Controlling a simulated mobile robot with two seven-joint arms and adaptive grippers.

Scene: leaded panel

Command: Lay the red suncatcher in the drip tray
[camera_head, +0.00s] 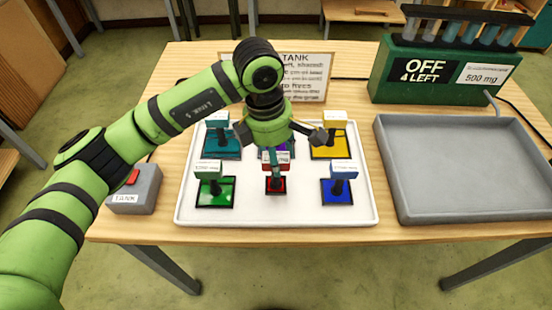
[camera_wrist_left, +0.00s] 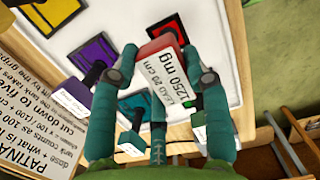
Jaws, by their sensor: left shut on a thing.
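The red suncatcher (camera_head: 276,185) is a small dark-framed red square in the front middle of a white tray. My left gripper (camera_head: 278,150) comes down from above and is shut on this block, one finger on each side. I cannot tell whether the panel touches the white tray. The grey drip tray (camera_head: 480,217) lies empty at the right of the table. My right gripper is not in view.
The white tray (camera_head: 365,208) also holds teal, purple, yellow, green and blue (camera_head: 337,192) suncatchers with upright tags close around the red one. A green box (camera_head: 445,75) reading OFF, 4 LEFT stands behind the drip tray. A grey button box (camera_head: 135,190) and a sign (camera_head: 305,75) stand nearby.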

